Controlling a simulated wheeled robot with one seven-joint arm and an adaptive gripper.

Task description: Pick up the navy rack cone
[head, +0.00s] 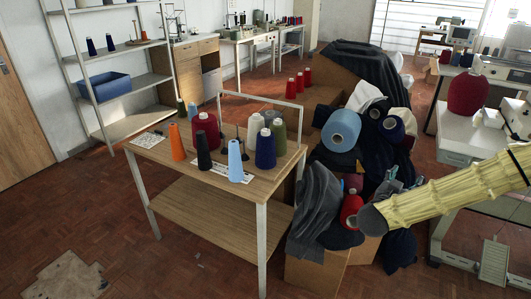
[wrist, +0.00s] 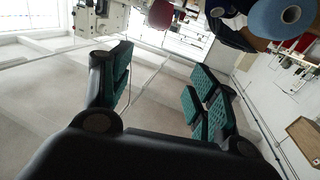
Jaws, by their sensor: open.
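Two smaller dark navy cones (head: 91,47) stand on the wall shelf at the upper left. My gripper (wrist: 160,62) shows in the wrist view with its teal-padded fingers wide apart and nothing between them. In the head view my arm reaches in from the right, over the fabric pile, well apart from the table's cones; the gripper is hard to make out there.
Orange, black and red cones share the wooden table (head: 250,185) with a white wire frame (head: 260,95). Right of it is a pile of dark fabric with a large blue cone (head: 341,129). A sewing bench with a red cone (head: 468,94) stands at right.

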